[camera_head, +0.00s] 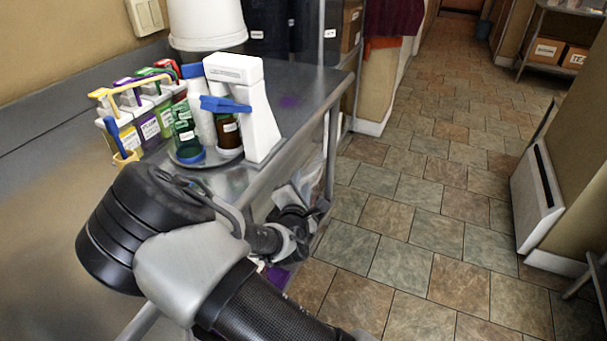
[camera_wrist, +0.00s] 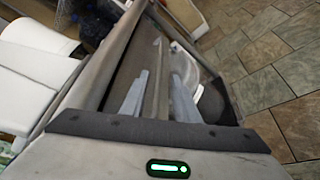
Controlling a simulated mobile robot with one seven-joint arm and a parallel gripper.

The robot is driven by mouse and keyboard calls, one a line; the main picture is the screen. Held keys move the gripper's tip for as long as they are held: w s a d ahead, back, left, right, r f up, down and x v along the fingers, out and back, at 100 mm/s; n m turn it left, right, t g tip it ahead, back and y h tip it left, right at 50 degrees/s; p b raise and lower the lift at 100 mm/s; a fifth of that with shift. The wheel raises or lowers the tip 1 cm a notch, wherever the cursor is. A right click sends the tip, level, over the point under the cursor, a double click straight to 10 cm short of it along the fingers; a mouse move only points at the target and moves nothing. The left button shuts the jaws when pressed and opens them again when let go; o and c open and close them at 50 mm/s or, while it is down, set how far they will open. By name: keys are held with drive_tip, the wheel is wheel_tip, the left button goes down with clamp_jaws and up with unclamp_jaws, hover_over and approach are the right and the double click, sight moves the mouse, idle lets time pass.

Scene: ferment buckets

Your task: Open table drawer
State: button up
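The steel table (camera_head: 290,112) stands at the left in the head view, with its front edge running away to the upper right. The drawer front is mostly hidden there behind my arm. My gripper (camera_head: 293,222) is small and partly hidden beside the table's front side, below the top. In the wrist view my gripper (camera_wrist: 158,98) has its two pale fingers apart. A thin grey bar runs between the fingers, next to the table's front face (camera_wrist: 126,62). It may be the drawer's edge or handle. I cannot tell whether the fingers touch it.
On the table stand a white dispenser (camera_head: 243,108), a green bottle (camera_head: 184,130), a rack of coloured packs (camera_head: 140,105) and a white bucket (camera_head: 206,22). The tiled floor (camera_head: 430,190) right of the table is clear. A white wall panel (camera_head: 537,195) stands at the right.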

sight(304, 170)
drive_tip(key=b+x, duration=0.1)
drive_tip(key=x, duration=0.6)
drive_tip(key=shift+w+f, duration=0.1)
drive_tip(key=shift+w, duration=0.3)
clamp_jaws()
